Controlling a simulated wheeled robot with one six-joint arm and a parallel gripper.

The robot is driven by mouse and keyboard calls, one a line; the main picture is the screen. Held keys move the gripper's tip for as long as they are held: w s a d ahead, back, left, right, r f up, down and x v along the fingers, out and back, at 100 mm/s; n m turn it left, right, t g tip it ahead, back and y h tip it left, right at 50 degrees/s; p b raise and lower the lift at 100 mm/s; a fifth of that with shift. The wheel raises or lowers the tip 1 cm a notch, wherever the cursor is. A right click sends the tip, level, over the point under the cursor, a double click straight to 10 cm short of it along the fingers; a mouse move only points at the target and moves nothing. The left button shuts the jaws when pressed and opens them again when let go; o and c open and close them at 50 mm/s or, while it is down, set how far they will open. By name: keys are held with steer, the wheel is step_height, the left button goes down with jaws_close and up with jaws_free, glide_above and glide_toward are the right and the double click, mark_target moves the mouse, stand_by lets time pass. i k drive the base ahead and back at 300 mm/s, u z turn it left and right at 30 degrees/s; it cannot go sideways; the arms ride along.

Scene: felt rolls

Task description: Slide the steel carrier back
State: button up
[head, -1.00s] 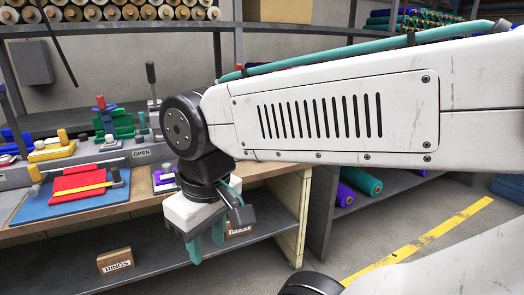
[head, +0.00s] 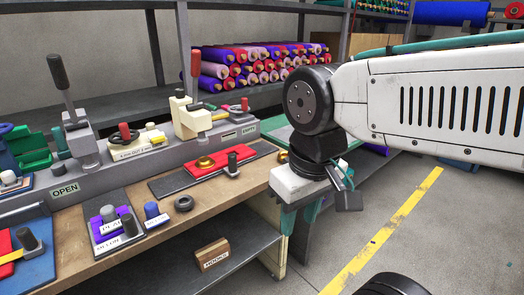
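No part is labelled as the steel carrier, and I cannot tell for sure which it is. A dark grey plate (head: 165,187) lies on the bench at the right and bears a red slab (head: 208,165) with a brass piece (head: 205,162) and a black upright knob (head: 232,163). Left of it stands another dark plate (head: 103,242) with a purple block and a black knob. My gripper (head: 301,216) hangs at the bench's right end, right of the red slab and apart from it. Its teal fingers point down, spaced apart, with nothing seen between them.
A long grey fixture (head: 160,160) runs along the bench back, with upright levers, a cream press (head: 190,118) and signs reading OPEN and EMPTY. A black ring (head: 184,203) lies near the front edge. A labelled wooden block (head: 212,254) sits on the lower shelf. Open floor lies right.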

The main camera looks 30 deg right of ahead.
mark_target(225, 157)
steer(key=z, duration=0.15)
steer(key=i, duration=0.95)
steer(key=u, duration=0.3)
